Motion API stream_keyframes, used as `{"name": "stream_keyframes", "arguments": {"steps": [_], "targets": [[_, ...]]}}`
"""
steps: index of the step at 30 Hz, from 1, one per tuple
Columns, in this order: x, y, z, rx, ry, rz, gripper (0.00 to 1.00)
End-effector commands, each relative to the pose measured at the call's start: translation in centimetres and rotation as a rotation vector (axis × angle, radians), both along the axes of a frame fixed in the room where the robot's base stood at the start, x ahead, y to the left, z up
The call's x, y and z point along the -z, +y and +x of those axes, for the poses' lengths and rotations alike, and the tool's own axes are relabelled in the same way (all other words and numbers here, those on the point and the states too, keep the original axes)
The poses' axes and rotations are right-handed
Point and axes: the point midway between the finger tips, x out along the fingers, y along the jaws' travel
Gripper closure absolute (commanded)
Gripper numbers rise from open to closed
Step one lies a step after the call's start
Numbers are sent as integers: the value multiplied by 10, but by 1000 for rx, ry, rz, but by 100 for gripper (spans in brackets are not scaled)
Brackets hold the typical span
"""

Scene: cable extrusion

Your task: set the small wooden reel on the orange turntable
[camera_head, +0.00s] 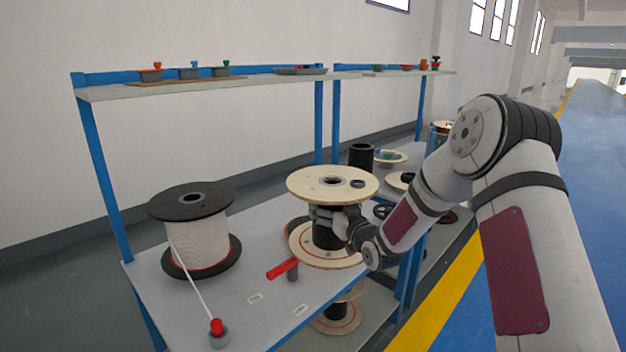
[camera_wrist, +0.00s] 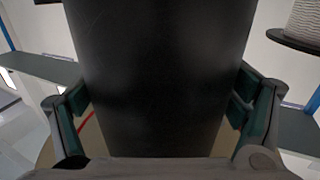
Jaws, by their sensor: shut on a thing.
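A wooden reel (camera_head: 305,180) with pale round flanges and a black core stands upright at the right end of the near table. My gripper (camera_head: 327,213) is shut around its core, between the two flanges. In the wrist view the black core (camera_wrist: 165,70) fills the middle, with a dark green finger on each side of my gripper (camera_wrist: 160,110). The lower flange bears a red ring. I cannot tell whether that flange touches the surface below. I cannot make out the orange turntable for sure; the reel and my arm hide part of that area.
A black-flanged reel of white cable (camera_head: 200,228) stands left on the grey table (camera_head: 235,310). Its cable runs to a red-topped grey piece (camera_head: 217,335). A red bar (camera_head: 282,268) lies close to the held reel. Another wooden reel (camera_head: 336,320) sits below. An upper shelf (camera_head: 230,85) runs behind.

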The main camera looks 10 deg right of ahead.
Motion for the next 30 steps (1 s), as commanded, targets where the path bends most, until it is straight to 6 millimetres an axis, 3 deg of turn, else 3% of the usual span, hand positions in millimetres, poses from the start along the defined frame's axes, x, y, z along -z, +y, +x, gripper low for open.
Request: {"name": "stream_keyframes", "arguments": {"steps": [6,30], "targets": [[-8,1,46,100,-2,3,56],[-7,-1,42,96,-3,1,56]]}}
